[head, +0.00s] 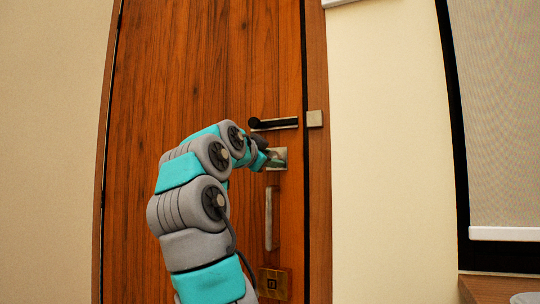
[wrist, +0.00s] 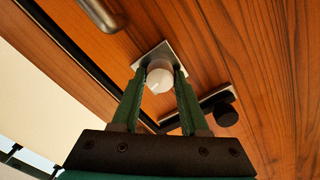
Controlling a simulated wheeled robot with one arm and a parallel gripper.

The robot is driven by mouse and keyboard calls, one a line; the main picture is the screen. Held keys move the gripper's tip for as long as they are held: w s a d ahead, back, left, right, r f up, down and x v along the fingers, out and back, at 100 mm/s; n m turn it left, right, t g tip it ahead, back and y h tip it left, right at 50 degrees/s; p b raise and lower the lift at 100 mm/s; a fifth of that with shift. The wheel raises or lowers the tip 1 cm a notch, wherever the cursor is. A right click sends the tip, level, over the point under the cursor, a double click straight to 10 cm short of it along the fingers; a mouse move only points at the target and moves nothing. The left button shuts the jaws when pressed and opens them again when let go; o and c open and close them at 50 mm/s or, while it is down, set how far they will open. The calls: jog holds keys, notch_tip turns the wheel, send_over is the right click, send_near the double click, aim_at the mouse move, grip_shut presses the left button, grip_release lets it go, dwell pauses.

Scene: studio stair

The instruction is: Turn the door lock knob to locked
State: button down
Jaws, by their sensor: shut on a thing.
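The wooden door (head: 200,80) stands in front of me in the head view, closed against its frame. The door lock knob (wrist: 160,77) is a round, pale knob on a square metal plate (wrist: 151,53) in the wrist view. My gripper (wrist: 160,85) has its two green fingers on either side of the knob, shut on it. In the head view the plate (head: 280,158) shows at the door's right edge, and my gripper (head: 264,157) mostly hides the knob. I cannot tell which way the knob is turned.
A wooden surface (head: 490,288) is at the lower right.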

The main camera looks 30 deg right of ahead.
jog(key=shift+m+p, duration=0.3)
jog(key=shift+m, duration=0.8)
jog(key=shift+c, duration=2.1)
grip_release()
jog(key=b+v, duration=0.1)
jog(key=v, duration=0.6)
jog(key=shift+s+a, duration=0.25)
jog(key=shift+a, duration=0.1)
